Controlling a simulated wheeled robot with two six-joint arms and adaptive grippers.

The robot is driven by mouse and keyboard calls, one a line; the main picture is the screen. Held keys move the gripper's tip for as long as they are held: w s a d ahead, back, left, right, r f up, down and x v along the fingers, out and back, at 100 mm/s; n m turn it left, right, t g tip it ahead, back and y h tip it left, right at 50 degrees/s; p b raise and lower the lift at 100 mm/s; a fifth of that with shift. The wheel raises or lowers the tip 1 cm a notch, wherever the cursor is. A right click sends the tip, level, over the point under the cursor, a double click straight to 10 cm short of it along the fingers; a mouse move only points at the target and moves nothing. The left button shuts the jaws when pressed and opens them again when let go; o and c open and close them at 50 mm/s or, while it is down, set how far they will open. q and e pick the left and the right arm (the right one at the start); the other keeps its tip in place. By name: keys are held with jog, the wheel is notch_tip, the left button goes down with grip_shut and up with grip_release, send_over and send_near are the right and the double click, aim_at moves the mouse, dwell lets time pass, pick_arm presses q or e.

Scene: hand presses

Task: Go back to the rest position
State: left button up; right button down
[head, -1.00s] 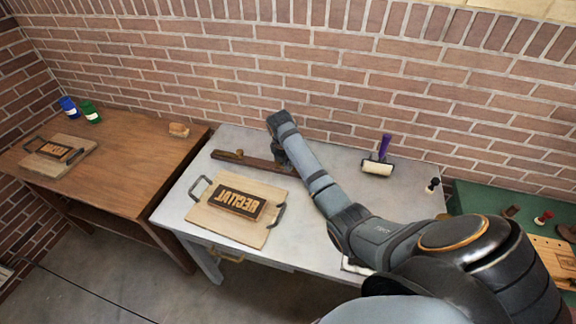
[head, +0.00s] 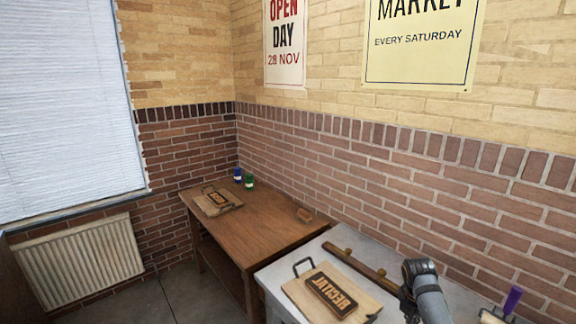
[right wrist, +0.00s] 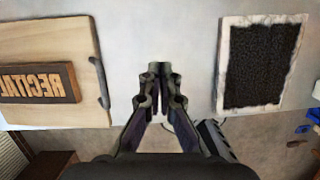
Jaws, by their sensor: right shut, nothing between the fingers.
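My right arm comes in at the lower right of the head view, over the grey bench right of the wooden board (head: 300,292). Its fingers are not clear there. In the right wrist view my right gripper (right wrist: 160,72) is shut and empty, its fingertips together over the bench top. A black slab with a pale border (right wrist: 262,65) lies to the right. My left gripper is in neither view.
A brown bar with brass knobs (head: 352,262) lies at the back of the grey bench. A purple-handled roller (head: 512,298) is at the lower right. A brown table (head: 250,232) stands left, with another board, blue and green jars (head: 249,181). A radiator (head: 85,257) is under the window.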

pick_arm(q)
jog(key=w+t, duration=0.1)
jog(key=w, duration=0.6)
pick_arm(e)
jog(key=s+a+f+m+t, duration=0.1)
jog(key=s+a+f+m, duration=0.25)
jog(key=s+m, duration=0.4)
jog(key=s+a+f+m, duration=0.2)
jog(key=s+a+m, duration=0.2)
jog(key=s+m, duration=0.3)
jog(key=s+a+r+m+t+y, duration=0.1)
jog(key=s+a+r+m, duration=0.1)
jog(key=s+m, duration=0.35)
jog(key=s+a+r+m, duration=0.2)
jog(key=s+r+m, duration=0.15)
jog(key=s, duration=0.25)
notch_tip(320, 180, down, 28)
jog(key=s+d+g+b, duration=0.1)
jog(key=d+b, duration=0.1)
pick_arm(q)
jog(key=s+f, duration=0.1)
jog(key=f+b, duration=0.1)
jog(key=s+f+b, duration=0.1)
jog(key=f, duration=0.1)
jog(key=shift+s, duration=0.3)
pick_arm(e)
jog(key=s+d+f+g, duration=0.1)
jog(key=s+f, duration=1.8)
jog(key=f, duration=0.1)
jog(key=shift+s+d+m, duration=0.35)
